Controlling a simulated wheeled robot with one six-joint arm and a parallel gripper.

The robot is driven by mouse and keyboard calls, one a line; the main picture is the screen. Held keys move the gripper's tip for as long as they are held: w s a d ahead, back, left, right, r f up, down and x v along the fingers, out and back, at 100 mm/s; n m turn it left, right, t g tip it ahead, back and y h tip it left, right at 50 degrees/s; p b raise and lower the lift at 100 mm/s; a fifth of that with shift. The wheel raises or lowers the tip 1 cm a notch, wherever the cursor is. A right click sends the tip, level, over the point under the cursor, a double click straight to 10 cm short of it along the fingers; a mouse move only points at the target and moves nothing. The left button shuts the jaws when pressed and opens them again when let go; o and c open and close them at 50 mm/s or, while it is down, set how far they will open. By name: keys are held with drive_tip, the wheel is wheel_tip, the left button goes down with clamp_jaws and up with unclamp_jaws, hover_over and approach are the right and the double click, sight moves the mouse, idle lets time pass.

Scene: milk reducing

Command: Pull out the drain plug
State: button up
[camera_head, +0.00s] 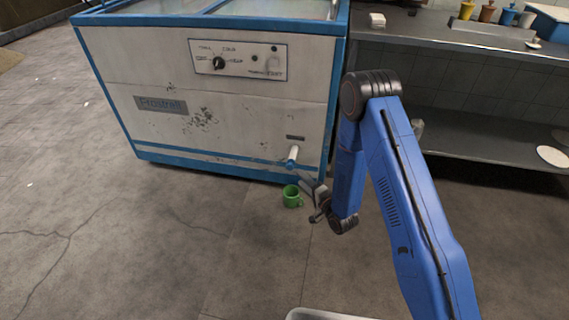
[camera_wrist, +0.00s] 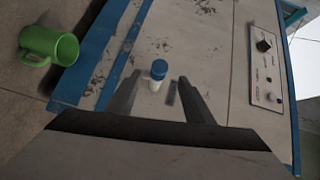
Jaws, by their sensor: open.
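The drain plug is a white stub with a blue cap (camera_wrist: 159,70) on the lower front of the white and blue freezer (camera_head: 230,120). It also shows in the head view (camera_head: 292,160), low on the freezer's right side. My gripper (camera_wrist: 158,92) is open, its two fingers spread on either side of the plug in the wrist view. In that view the plug shows between the fingers, near their tips. I cannot tell whether either finger touches it. In the head view my gripper (camera_head: 312,190) is close to the plug, just right of and below it.
A green mug (camera_head: 292,197) stands on the floor just below the plug; it also shows in the wrist view (camera_wrist: 48,45). A metal counter (camera_head: 460,38) with a lower shelf stands to the right. The floor left of the mug is clear.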

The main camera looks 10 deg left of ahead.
sight(290, 165)
drive_tip(key=x, duration=1.4)
drive_tip(key=shift+w, duration=0.2)
drive_tip(key=shift+a, duration=0.1)
